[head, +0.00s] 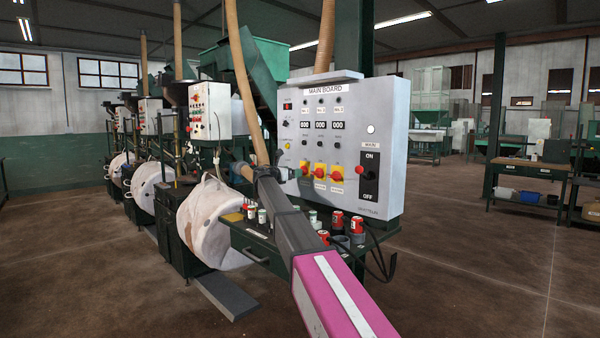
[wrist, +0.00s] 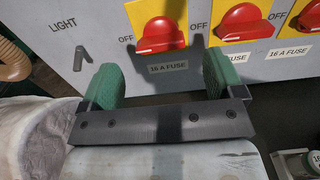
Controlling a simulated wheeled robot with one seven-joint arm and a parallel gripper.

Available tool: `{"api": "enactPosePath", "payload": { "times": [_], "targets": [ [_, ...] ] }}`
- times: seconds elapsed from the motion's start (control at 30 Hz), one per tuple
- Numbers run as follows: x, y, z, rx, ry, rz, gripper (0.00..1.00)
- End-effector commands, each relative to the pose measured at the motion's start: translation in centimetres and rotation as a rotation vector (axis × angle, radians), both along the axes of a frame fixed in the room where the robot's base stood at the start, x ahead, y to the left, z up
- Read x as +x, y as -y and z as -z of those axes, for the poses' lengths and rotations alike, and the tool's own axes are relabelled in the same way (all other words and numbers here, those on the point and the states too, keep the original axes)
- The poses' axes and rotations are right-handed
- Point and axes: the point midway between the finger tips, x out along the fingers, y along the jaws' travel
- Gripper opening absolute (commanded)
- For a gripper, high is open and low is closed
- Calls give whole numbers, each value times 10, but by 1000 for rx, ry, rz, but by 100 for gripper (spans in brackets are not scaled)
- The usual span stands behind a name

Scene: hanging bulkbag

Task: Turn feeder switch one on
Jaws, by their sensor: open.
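The grey main board (head: 395,165) carries a row of three red rotary switches on yellow plates. The leftmost switch, feeder switch one (head: 304,168), also shows in the wrist view as a red knob (wrist: 160,35) with its bar lying roughly level and OFF lettering beside it. The middle red switch (wrist: 243,22) and the right red switch (wrist: 308,17) look similarly turned. My gripper (head: 289,174) is at the board's lower left, close to the leftmost switch. In the wrist view its green-padded fingers (wrist: 162,78) are apart and empty, below and either side of that knob, not gripping it.
A small LIGHT toggle (wrist: 82,58) sits left of the switches. A large black ON/OFF main switch (head: 367,173) is on the board's right. Red-topped plugs (head: 337,219) and small containers stand on the bench below. A whitish bulk bag (head: 213,218) hangs at left, near my arm.

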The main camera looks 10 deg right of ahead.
Motion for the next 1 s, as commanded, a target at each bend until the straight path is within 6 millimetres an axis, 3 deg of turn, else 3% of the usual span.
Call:
{"api": "enactPosePath", "payload": {
  "times": [0.3, 0.63, 0.67, 0.8, 1.0],
  "targets": [
    [30, 39, 0, 0, 0, -1, 87],
    [32, 44, 0, 0, 0, -1, 87],
    [32, 44, 0, 0, 0, -1, 81],
    [32, 44, 0, 0, 0, -1, 38],
    [32, 44, 0, 2, 3, -1, 38]
  ]
}}
